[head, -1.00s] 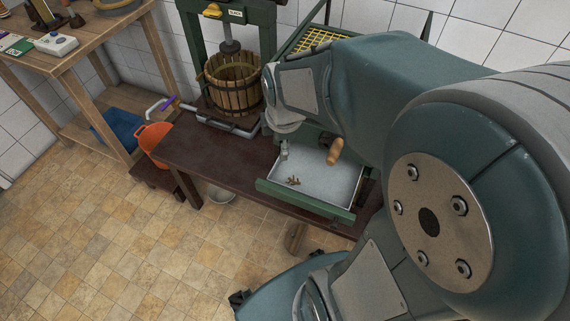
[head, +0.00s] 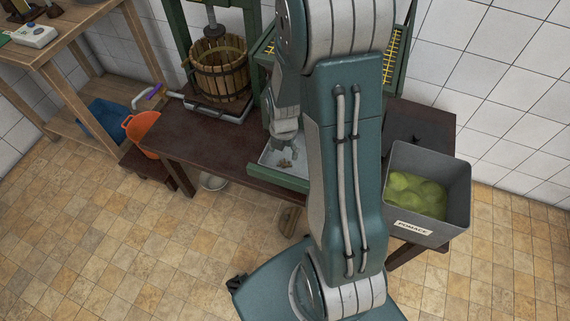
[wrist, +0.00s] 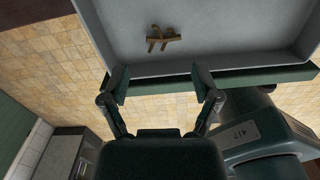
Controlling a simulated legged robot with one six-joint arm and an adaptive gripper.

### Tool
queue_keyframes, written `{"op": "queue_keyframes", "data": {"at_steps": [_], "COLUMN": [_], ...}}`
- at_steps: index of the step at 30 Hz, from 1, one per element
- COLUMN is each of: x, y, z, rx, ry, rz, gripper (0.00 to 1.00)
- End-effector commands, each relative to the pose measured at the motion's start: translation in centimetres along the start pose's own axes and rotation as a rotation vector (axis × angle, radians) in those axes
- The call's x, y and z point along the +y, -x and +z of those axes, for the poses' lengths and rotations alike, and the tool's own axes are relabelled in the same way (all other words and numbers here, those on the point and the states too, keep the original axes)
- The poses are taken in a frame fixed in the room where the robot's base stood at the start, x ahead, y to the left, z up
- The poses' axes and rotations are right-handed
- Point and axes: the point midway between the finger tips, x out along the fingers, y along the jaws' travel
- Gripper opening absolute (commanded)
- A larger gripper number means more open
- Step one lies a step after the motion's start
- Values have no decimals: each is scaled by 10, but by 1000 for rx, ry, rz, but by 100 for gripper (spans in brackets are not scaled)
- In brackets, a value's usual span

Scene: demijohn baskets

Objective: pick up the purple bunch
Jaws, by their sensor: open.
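I see no purple bunch in either view. In the wrist view my gripper (wrist: 161,84) is open, with nothing between its fingers, at the near edge of a pale grey tray (wrist: 235,35). In the head view the same brown bits (head: 285,163) lie in the green-fronted tray (head: 280,176), partly hidden by my arm.
A grey pomace bin (head: 405,232) with green, rounded contents (head: 418,192) stands at right. A wooden basket press (head: 220,72) stands on the dark bench (head: 190,135). An orange basket (head: 143,130) is at left. Tiled floor (head: 120,250) is clear in front.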

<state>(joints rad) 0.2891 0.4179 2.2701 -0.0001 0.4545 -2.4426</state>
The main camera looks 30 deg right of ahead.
Motion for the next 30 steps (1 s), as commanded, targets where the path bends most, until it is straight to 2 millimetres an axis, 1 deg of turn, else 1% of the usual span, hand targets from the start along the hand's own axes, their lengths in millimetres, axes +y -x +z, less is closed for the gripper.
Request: {"op": "queue_keyframes", "data": {"at_steps": [5,9,12,15,22,23,24,26,27,28,30], "x": [-2,-4,-3,-3,-3,-3,-3,-3,-3,-3,-3], "y": [-15,-37,-49,-55,-55,-55,-55,-55,-55,-55,-55], "z": [0,1,1,1,1,1,1,1,1,1,1], "rx": [3,3,2,0,-1,-1,-1,-1,-1,-1,-1], "ry": [-1,-1,0,-1,-1,-1,-1,-1,-1,-1,-1], "rz": [-2,-3,-1,0,1,1,1,1,1,1,1], "gripper": [80,80,80,80,80,67,49,30,18,15,14]}}
